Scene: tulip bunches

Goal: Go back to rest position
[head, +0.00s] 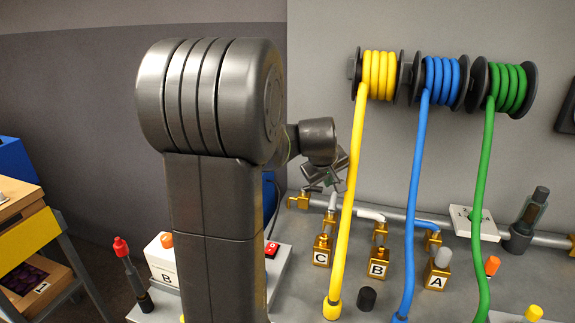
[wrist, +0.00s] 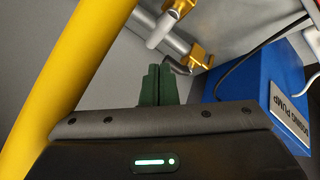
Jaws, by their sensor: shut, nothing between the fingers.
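My gripper (head: 330,181) is in the head view, right of my large grey arm links, above the brass fitting marked C (head: 322,250) and left of the yellow hose (head: 350,190). In the wrist view its two dark green fingers (wrist: 157,84) are together with nothing between them. The yellow hose (wrist: 75,70) passes close along the left of the wrist view. A pale pipe end (wrist: 162,30) and brass fittings (wrist: 200,55) lie beyond the fingertips. My arm hides part of the bench in the head view.
Yellow (head: 379,76), blue (head: 442,81) and green (head: 507,88) hose reels hang on the wall, their hoses running down to the bench. Brass fittings B (head: 378,264) and A (head: 437,272) stand right of C. A blue pump box (wrist: 245,85) is at right in the wrist view.

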